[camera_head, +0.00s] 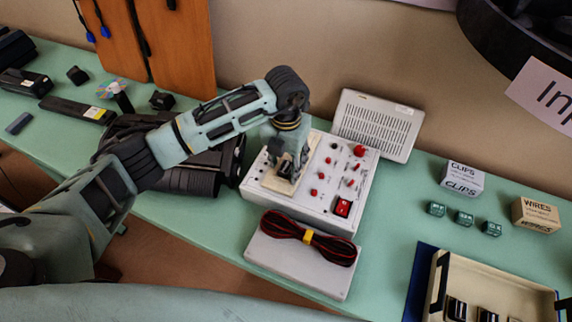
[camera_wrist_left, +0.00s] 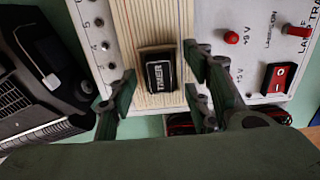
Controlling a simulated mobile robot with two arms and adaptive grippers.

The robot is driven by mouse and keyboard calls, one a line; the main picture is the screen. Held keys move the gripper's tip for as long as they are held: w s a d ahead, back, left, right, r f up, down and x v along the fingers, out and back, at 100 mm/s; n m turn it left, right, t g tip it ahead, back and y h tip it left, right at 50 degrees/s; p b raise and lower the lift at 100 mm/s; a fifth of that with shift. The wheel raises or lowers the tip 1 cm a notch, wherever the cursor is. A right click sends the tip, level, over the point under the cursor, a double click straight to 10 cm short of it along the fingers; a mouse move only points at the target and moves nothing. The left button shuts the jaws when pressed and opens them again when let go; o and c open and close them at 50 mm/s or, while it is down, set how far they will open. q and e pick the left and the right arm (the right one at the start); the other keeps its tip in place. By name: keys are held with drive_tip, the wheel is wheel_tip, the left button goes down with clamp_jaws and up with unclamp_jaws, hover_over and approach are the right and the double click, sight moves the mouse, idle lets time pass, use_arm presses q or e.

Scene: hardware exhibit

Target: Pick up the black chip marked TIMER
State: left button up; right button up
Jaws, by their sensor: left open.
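The black chip marked TIMER (camera_wrist_left: 160,73) sits on a cream ridged strip (camera_wrist_left: 150,22) on the white control panel (camera_wrist_left: 209,22), its white lettering visible in the left wrist view. My left gripper (camera_wrist_left: 160,90) is open, with one finger to the left of the chip and the other to its right. The fingers appear apart from the chip, and how high they are above it is hard to tell. In the head view my left gripper (camera_head: 289,168) points down over the left part of the panel and mostly hides the chip. My right gripper is not in view.
Red knobs and a red switch (camera_head: 342,207) stand on the panel. A grey box with coiled red-black wire (camera_head: 307,237) lies in front, and a slotted grey unit (camera_head: 378,124) stands behind. Dark equipment (camera_head: 190,170) lies left. Small boxes and a tray (camera_head: 500,270) are at right.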

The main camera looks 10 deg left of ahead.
use_arm(q)
drive_tip(key=shift+f, duration=0.1)
drive_tip(key=shift+c, duration=0.4)
drive_tip(key=c, duration=1.1)
drive_tip(key=shift+o, duration=0.2)
